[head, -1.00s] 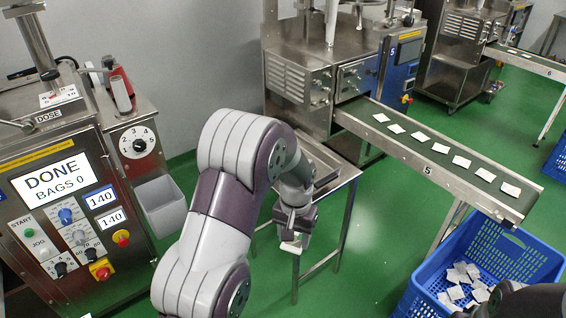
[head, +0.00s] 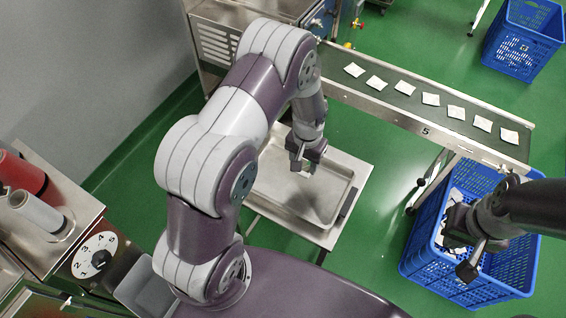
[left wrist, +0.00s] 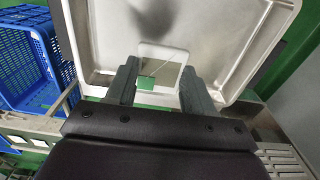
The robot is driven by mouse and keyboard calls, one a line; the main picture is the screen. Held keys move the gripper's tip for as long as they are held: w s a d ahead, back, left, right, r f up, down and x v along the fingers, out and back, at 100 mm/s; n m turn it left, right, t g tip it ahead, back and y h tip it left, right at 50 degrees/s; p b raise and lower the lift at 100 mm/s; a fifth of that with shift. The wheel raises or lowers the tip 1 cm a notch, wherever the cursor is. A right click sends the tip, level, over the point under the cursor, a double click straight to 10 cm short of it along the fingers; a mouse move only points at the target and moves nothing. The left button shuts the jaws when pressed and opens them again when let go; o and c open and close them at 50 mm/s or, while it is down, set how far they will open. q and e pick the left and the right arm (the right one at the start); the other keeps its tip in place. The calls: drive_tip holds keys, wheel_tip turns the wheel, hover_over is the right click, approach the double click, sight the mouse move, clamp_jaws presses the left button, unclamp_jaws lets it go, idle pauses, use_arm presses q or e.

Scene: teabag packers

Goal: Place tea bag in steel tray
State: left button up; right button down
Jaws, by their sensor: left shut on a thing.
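The tea bag (left wrist: 165,52) is a small pale square with a green patch, between the fingers of my left gripper in the left wrist view. My left gripper (left wrist: 160,88) is shut on it. In the head view my left gripper (head: 303,163) is over the steel tray (head: 318,213), a shallow rectangular tray on a stand. The tray also shows beyond the bag in the left wrist view (left wrist: 240,70), with a dark shadow on its floor. The bag is hard to make out in the head view. My right gripper (head: 468,250) is over the blue crate, its fingers unclear.
A conveyor (head: 385,98) carries several white tea bags behind the tray. The blue crate (head: 415,250) stands to the right, with tea bags inside. Another blue crate (head: 520,45) is at the back right. A machine with a dial (head: 94,254) is at left.

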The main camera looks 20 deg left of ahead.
use_arm(q)
hover_over(275, 173)
wheel_tip(275, 173, down, 6)
drive_tip(key=shift+d+r+p, duration=0.1)
drive_tip(key=shift+p, duration=0.3)
wheel_tip(275, 173, down, 3)
drive_tip(key=shift+f, duration=0.5)
drive_tip(key=shift+f, duration=0.2)
drive_tip(key=o, duration=1)
wheel_tip(275, 173, up, 12)
drive_tip(key=shift+n+t, duration=0.3)
drive_tip(key=shift+t, duration=0.4)
drive_tip(key=s+d+r, duration=0.2)
drive_tip(key=s+r, duration=0.2)
drive_tip(key=r, duration=0.1)
drive_tip(key=s+d+r, duration=0.3)
drive_tip(key=s+r, duration=0.2)
drive_tip(key=s+d+r, duration=0.3)
drive_tip(key=s+r, duration=0.1)
drive_tip(key=r, duration=0.1)
drive_tip(key=shift+s+d, duration=0.1)
drive_tip(key=shift+s, duration=0.25)
